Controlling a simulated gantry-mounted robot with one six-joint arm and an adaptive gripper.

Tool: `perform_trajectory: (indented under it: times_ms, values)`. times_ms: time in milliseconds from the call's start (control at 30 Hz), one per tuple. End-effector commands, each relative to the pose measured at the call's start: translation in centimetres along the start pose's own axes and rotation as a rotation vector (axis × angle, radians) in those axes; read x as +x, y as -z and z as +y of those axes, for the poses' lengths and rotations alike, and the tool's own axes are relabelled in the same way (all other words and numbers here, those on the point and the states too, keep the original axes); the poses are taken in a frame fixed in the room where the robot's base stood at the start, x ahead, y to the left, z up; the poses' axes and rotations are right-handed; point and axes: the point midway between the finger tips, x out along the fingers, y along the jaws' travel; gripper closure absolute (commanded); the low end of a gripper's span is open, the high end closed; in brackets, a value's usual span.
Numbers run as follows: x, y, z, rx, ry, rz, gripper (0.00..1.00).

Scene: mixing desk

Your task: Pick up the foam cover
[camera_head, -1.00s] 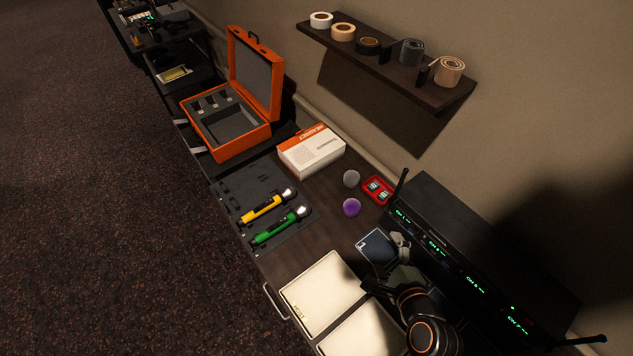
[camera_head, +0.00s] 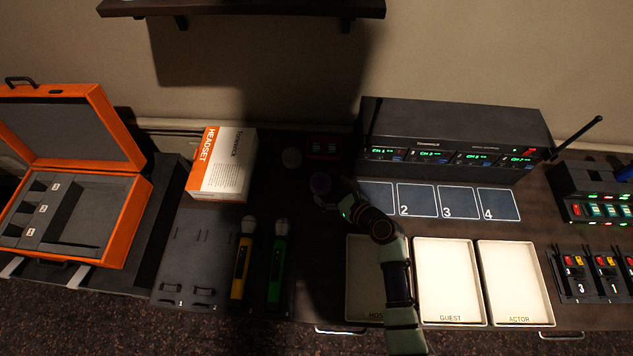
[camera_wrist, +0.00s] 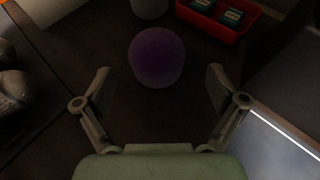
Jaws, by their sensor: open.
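A purple foam cover (camera_head: 320,184) sits on the dark desk, in shadow, in the head view. It also shows in the wrist view (camera_wrist: 156,56) as a rounded purple piece ahead of my gripper and between the lines of its fingers. A grey foam cover (camera_head: 292,157) stands behind it, and its lower part shows at the top of the wrist view (camera_wrist: 149,7). My gripper (camera_wrist: 160,88) is open and empty. Its fingertips are on either side of the near end of the purple cover, apart from it. In the head view the gripper (camera_head: 332,190) is dark and partly hidden.
A red tray (camera_head: 323,148) with small dark items is behind the covers. A headset box (camera_head: 222,165) and a yellow (camera_head: 242,262) and a green microphone (camera_head: 278,262) are left. Numbered pads (camera_head: 415,200) and white trays (camera_head: 449,280) are right, before the receiver rack (camera_head: 450,135).

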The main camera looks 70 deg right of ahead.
Motion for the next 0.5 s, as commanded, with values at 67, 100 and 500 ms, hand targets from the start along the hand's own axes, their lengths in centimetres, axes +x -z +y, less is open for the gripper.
perform_trajectory:
  times_ms: [67, 100, 500]
  values:
    - [0.3, 0.1, 0.1, -0.001, -0.001, 0.000, 0.05]
    - [0.7, 0.2, 0.1, -0.002, -0.002, 0.000, 0.05]
    - [5.3, 0.0, 0.3, -0.003, -0.001, 0.001, 0.05]
